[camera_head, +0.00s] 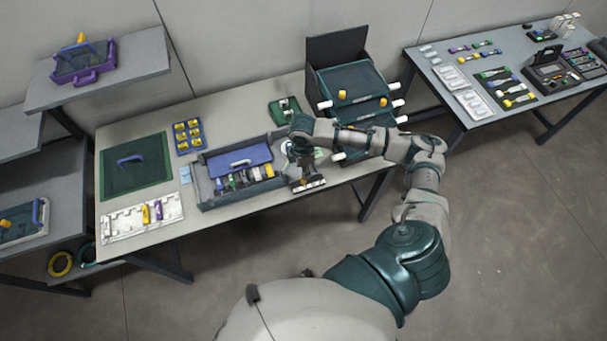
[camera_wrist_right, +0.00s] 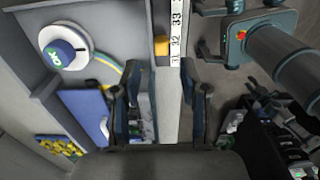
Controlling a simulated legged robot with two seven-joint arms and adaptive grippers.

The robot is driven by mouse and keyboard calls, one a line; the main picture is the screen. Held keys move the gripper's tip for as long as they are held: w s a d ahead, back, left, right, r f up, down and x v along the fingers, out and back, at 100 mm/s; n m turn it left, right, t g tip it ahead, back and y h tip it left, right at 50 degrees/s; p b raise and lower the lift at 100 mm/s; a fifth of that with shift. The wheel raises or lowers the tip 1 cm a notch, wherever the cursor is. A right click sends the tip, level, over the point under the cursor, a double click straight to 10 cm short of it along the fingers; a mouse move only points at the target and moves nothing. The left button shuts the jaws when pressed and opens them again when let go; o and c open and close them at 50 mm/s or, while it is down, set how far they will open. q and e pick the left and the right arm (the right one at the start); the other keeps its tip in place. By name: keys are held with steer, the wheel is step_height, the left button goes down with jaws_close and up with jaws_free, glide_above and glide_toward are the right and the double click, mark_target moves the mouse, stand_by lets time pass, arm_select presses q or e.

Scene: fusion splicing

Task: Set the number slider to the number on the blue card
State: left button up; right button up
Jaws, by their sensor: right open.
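A white number strip (camera_wrist_right: 176,35) shows in the right wrist view, with 33, 32 and 31 readable. A yellow-orange block (camera_wrist_right: 161,45), perhaps the slider's marker, sits against its left side close to 32. My right gripper (camera_wrist_right: 160,108) is open, its two fingers either side of the strip's lower part, with nothing seen held. In the head view the right gripper (camera_head: 306,183) is over the front right of the table, by the grey toolbox. A small light-blue card (camera_head: 185,174) lies left of the toolbox; its number is too small to read. My left gripper is not in view.
The grey toolbox (camera_head: 207,197) holds several small items and a blue panel (camera_head: 238,158). A reel (camera_wrist_right: 65,48) is close to the gripper. A drawer stack (camera_head: 350,82) stands to the right. A green mat (camera_head: 136,180) and white tray (camera_head: 115,222) are left.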

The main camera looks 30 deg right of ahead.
steer(key=r, duration=0.5)
steer(key=shift+d+r, duration=0.3)
steer(key=shift+r, duration=0.1)
steer(key=shift+a, duration=0.1)
